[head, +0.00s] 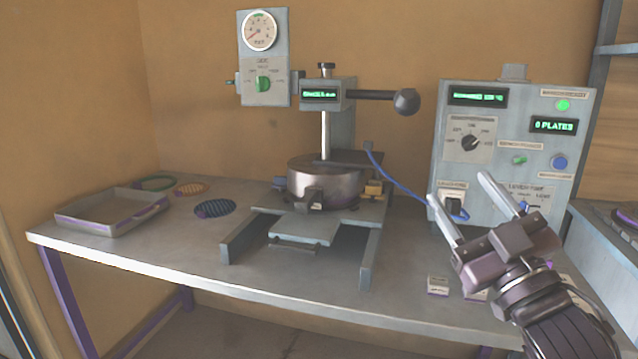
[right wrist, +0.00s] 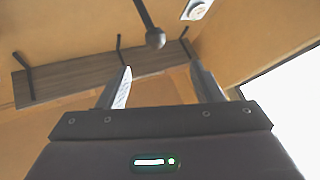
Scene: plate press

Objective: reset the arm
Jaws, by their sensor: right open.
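My right gripper (head: 480,205) is open and empty in the head view, raised in front of the grey control box at the right of the table. Its two fingers (right wrist: 158,88) stand wide apart in the right wrist view, with nothing between them up close. The press (head: 327,180) stands at the middle of the table. Its lever arm (head: 370,95) with a dark ball knob (head: 406,101) points right, roughly level. The dark ball on a rod in the right wrist view (right wrist: 155,38) looks like this knob. My left gripper is not in view.
The control box (head: 515,110) has lit displays, knobs and a blue cable to the press. A grey tray (head: 112,212) and several coloured discs, one of them dark blue (head: 214,208), lie at left. Small blocks (head: 438,285) sit near the front edge. The table's front left (head: 170,250) is clear.

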